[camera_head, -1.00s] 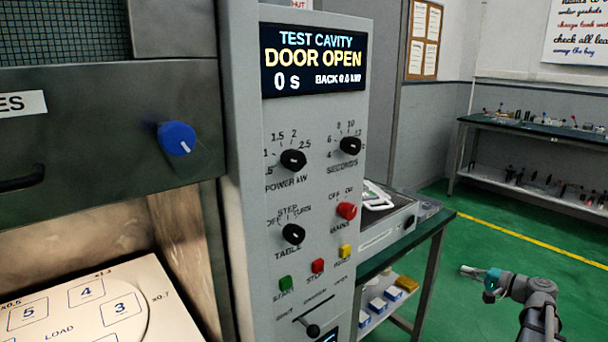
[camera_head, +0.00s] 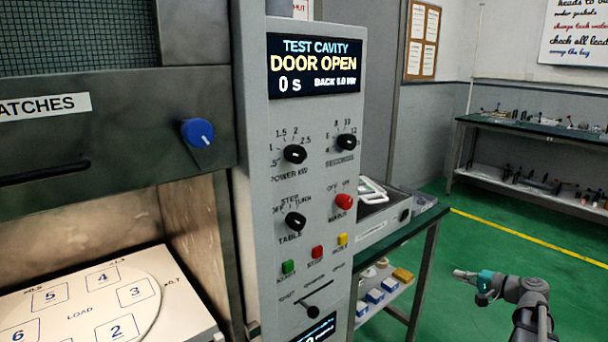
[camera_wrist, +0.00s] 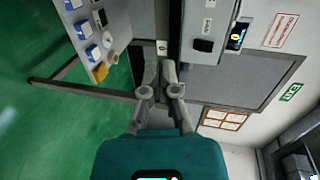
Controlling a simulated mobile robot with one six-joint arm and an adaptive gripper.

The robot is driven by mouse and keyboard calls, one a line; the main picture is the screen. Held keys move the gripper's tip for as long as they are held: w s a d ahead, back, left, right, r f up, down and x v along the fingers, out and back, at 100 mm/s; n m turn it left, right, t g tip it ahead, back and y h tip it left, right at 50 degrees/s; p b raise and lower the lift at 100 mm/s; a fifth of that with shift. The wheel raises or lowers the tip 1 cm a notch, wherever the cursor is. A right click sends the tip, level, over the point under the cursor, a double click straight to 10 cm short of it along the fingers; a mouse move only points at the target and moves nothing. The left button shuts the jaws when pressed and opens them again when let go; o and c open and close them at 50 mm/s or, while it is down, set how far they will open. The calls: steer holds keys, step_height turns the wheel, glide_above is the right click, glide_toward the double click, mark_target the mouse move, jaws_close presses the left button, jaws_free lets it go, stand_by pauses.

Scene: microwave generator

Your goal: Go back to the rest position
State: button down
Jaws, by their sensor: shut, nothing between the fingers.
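My gripper (camera_head: 462,274) is at the lower right of the head view, over the green floor and to the right of the control panel. It points left toward the bench and is apart from everything. In the wrist view my gripper (camera_wrist: 160,72) has its two fingers together with nothing between them. The microwave control panel (camera_head: 262,235) shows "DOOR OPEN" and "0 s" on its display (camera_head: 314,65). The cavity at the left is open, with a numbered round load plate (camera_head: 80,310) inside.
A green-topped bench (camera_head: 418,232) with small boxes on its lower shelf stands just right of the panel. A second bench (camera_head: 530,127) with small items stands by the far wall. The green floor (camera_head: 500,235) around my arm is clear.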

steer(key=s+a+n+g+h+p, duration=0.1)
steer(key=s+a+n+g+p, duration=0.25)
steer(key=a, duration=0.55)
steer(key=s+a+n+g+h+p, duration=0.15)
steer(key=a+g+p, duration=0.35)
steer(key=a, duration=0.5)
steer(key=s+a+r+n+g+h+p, duration=0.3)
steer(key=s+a+r+n+h+p, duration=0.1)
steer(key=s+a+h+p, duration=0.3)
steer(key=shift+s+a+r+n+h+p, duration=0.35)
steer(key=shift+s+a+r+p, duration=0.55)
steer(key=shift+s+p, duration=1.55)
steer(key=shift+s+f+b, duration=0.1)
steer(key=shift+s+b, duration=0.25)
steer(key=shift+b, duration=0.05)
